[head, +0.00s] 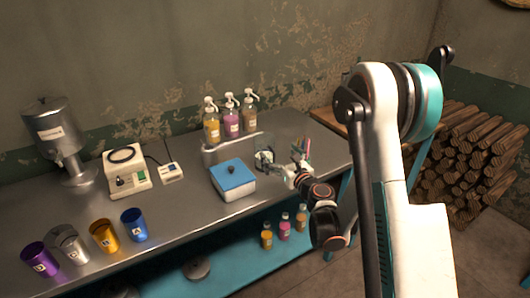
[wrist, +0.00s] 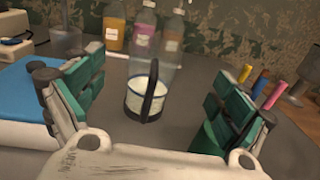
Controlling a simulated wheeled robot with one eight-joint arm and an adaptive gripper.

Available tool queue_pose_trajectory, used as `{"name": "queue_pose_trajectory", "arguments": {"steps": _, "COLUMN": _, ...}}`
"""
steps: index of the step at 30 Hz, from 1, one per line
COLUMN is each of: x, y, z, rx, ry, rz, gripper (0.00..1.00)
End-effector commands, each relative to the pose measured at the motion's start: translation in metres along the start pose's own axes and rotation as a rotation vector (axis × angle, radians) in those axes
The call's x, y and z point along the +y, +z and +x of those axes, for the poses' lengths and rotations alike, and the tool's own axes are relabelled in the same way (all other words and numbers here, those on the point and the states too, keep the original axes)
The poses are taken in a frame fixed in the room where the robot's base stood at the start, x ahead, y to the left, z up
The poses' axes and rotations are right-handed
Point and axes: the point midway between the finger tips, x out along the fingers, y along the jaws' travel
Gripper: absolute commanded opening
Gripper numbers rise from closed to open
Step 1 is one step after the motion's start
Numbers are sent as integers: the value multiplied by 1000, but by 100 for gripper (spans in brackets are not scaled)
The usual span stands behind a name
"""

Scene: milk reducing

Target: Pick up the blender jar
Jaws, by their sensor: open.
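The blender jar appears to be the clear jar (wrist: 135,98) with an upright black handle and a blue-rimmed pale lower part. It stands upright on the grey counter in the wrist view, between and beyond my fingers. In the head view a clear shape (head: 270,154), likely the same jar, shows behind my gripper (head: 283,169), partly hidden by it. My gripper is open and empty, with its green-padded fingers (wrist: 160,90) spread to either side of the jar. No contact with the jar shows.
A white box with a blue lid (head: 232,175) stands close on the left. Several pump bottles (head: 231,121) stand behind in a metal holder. Coloured sticks (wrist: 262,87) are at the right. A cream machine (head: 127,172) and coloured cups (head: 105,236) are farther left.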

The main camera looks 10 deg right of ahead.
Motion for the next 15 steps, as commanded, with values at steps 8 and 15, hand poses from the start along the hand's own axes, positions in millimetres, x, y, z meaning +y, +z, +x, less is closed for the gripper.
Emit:
{"name": "queue_pose_trajectory", "arguments": {"steps": 8, "x": 1, "y": 0, "z": 30, "rx": 0, "ry": 0, "rz": -1, "gripper": 94}}
{"name": "queue_pose_trajectory", "arguments": {"steps": 15, "x": 5, "y": -2, "z": 53, "rx": 0, "ry": 2, "rz": -1, "gripper": 94}}
